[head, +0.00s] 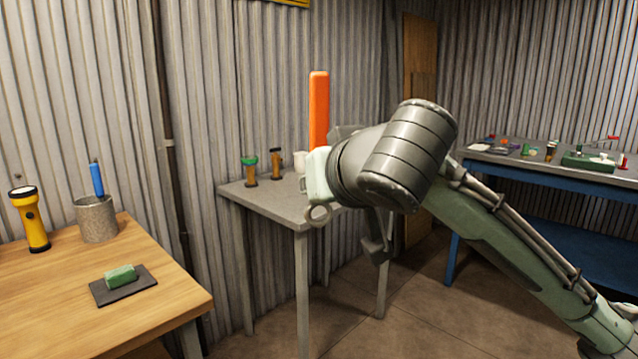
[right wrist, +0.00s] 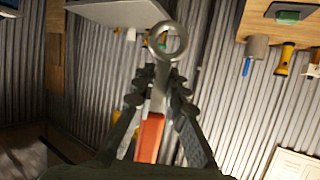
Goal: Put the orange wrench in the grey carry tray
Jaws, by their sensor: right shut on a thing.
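The orange wrench (head: 319,108) is held in the air, upright in the head view, with its orange handle up and its metal ring end down. My right gripper (right wrist: 160,88) is shut on it. In the right wrist view the wrench's ring end (right wrist: 167,40) sticks out past the fingers and its orange handle runs back between them. In the head view my wrist hides much of the grip and the wrench's middle. I cannot make out a grey carry tray in either view. My left gripper is not in view.
A wooden table (head: 60,318) at left holds a yellow torch (head: 30,219), a metal cup (head: 96,219) and a green block on a dark mat (head: 105,293). A small grey table (head: 270,203) stands behind the wrench. A blue-framed bench (head: 480,158) at right holds several items.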

